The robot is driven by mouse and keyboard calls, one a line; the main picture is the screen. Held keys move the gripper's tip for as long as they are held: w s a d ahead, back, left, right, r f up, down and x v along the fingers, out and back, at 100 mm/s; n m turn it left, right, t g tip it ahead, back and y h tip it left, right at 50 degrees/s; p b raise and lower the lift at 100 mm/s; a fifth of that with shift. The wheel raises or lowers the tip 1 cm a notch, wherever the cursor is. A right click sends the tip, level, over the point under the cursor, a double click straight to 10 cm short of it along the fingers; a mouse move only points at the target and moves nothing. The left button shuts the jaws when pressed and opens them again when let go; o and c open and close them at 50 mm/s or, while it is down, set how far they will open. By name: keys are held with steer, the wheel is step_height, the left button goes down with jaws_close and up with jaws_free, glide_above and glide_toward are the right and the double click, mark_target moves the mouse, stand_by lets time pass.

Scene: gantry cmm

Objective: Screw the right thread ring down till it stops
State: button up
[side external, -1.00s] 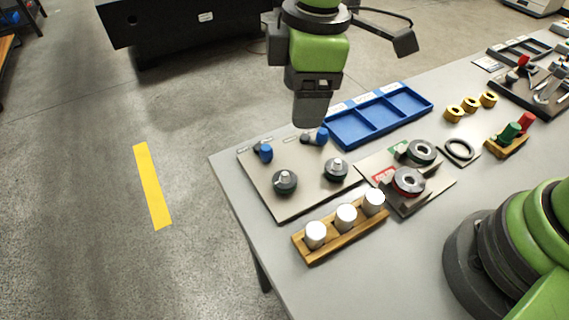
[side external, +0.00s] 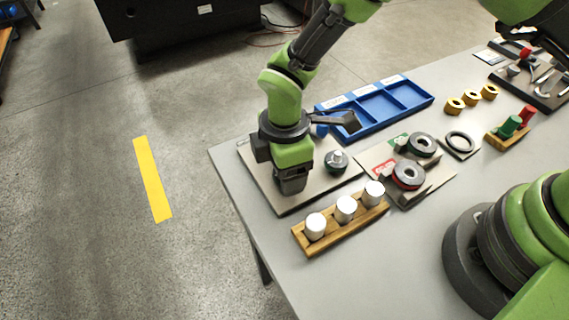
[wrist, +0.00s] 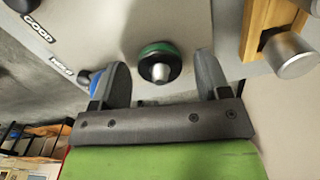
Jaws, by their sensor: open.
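In the wrist view a dark thread ring (wrist: 160,70) with a green edge sits around a metal stud (wrist: 160,71) on the grey plate (wrist: 180,22). My gripper (wrist: 162,62) is open, with one finger on each side of this ring and a gap to each.
A wooden block (side external: 340,233) with white cylinders (side external: 346,209) stands close in front of the plate. A stand with a red-marked ring (side external: 408,176) and another dark ring (side external: 422,145) is to the right. A blue tray (side external: 375,108) lies behind.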

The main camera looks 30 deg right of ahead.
steer(key=shift+f, duration=0.1)
steer(key=c, duration=0.9)
steer(key=shift+c, duration=0.2)
